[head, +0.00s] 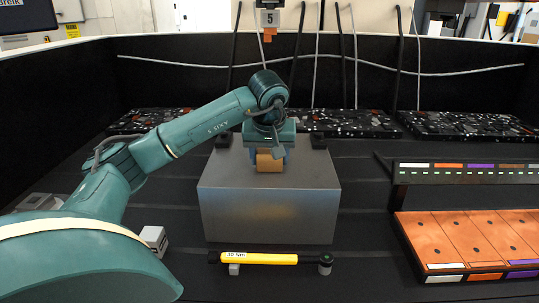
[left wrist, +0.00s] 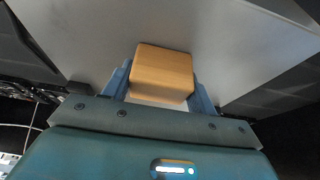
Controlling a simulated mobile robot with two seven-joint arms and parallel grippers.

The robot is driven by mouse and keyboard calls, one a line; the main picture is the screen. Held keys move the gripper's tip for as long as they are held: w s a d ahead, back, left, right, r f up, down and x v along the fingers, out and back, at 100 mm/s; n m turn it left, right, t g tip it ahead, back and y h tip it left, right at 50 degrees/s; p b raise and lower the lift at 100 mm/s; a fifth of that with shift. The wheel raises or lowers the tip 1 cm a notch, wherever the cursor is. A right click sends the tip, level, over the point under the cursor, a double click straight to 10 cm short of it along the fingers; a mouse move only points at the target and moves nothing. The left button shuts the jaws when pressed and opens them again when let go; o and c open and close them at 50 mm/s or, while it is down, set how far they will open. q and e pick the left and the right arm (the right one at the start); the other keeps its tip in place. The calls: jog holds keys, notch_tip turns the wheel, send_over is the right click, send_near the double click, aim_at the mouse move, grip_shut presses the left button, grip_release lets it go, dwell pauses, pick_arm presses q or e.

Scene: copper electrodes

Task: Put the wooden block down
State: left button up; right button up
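The wooden block (head: 270,163) is a small light-brown block at the grey metal box's top. My left gripper (head: 270,155) reaches down over the box from above, with blue fingers on both sides of the block. In the left wrist view the block (left wrist: 162,72) sits between the fingertips of my left gripper (left wrist: 162,80), which appear to press on its sides. The grey box (head: 268,215) has a flat top, visible around the block. I cannot tell whether the block touches the top or hangs just above it. My right gripper is not in view.
A yellow torque wrench (head: 260,258) lies in front of the box. A small white block (head: 154,239) stands at its left. An orange panel rack (head: 465,240) is at the right. Speckled black trays (head: 345,122) line the back. Two small black pieces sit at the box's rear corners.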

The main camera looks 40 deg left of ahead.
pick_arm(q)
jog(key=o, duration=0.4)
jog(key=shift+r, duration=0.15)
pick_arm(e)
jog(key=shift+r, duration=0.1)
pick_arm(q)
jog(key=p+v, duration=0.1)
jog(key=v, duration=1.1)
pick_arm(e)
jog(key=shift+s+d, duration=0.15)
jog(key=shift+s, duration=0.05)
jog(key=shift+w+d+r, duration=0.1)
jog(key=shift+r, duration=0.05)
